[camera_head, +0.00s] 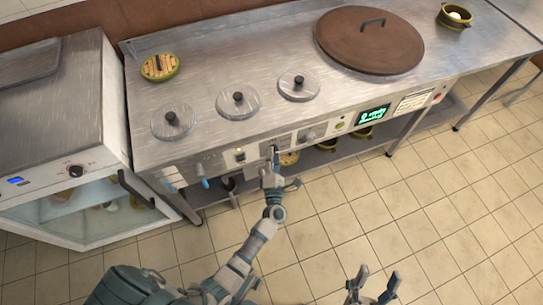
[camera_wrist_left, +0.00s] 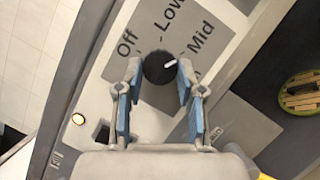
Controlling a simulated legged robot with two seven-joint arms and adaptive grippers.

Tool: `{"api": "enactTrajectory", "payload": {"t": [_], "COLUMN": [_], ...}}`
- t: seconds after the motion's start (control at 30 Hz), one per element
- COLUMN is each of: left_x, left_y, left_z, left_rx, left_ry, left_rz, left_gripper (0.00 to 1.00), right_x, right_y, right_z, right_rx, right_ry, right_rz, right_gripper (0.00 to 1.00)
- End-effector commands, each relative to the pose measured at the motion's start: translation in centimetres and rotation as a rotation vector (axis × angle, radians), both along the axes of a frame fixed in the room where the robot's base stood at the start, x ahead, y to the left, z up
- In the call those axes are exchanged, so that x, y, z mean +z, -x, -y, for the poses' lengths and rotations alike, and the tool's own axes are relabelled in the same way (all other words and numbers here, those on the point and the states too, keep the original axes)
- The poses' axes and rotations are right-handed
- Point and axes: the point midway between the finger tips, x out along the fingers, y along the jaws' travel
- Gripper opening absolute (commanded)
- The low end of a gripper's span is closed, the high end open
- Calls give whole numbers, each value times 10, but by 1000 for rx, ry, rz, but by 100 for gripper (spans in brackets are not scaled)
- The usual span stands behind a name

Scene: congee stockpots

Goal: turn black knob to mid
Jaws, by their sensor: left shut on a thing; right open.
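The black knob (camera_wrist_left: 158,69) sits on the stove's front panel, between the two fingers of my left gripper (camera_wrist_left: 156,88) in the left wrist view. The gripper is shut on it. The knob's white mark points right and slightly up, roughly toward the printed "Mid"; the "Low" and "Off" labels are above and to the upper left. In the head view my left gripper (camera_head: 276,165) reaches the panel and hides most of the knob. My right gripper (camera_head: 371,284) is open and empty over the floor, apart from the stove.
The stove counter (camera_head: 222,72) carries several lidded pots, including a large brown lid (camera_head: 350,42). Another knob (camera_head: 309,135) and a green display (camera_head: 372,116) are to the right on the panel. A glass-fronted cabinet (camera_head: 75,200) stands left. The tiled floor in front is clear.

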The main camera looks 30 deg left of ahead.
Motion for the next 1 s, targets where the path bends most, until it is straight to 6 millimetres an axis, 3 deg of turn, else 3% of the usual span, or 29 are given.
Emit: {"api": "enactTrajectory", "payload": {"t": [0.37, 0.4, 0.47, 0.83, 1.0], "left_x": [-1, -1, -1, -1, -7], "left_y": [-2, -2, -1, 3, 26], "left_z": [3, 3, 3, 3, 16], "left_rx": [-9, -9, -8, -4, -5], "left_ry": [1, 1, 1, 0, 1], "left_rz": [-5, -5, -4, -1, -4], "left_gripper": [3, 48, 63, 63, 63], "right_x": [-2, -1, -1, -1, -1], "right_y": [-2, -2, -2, 0, 0], "right_z": [0, 0, 0, 0, 0], "right_rx": [1, 1, 1, 0, 0], "right_ry": [3, 3, 3, 3, 3], "right_rz": [-10, -10, -10, -7, -7], "right_gripper": [59, 59, 59, 59, 59]}}
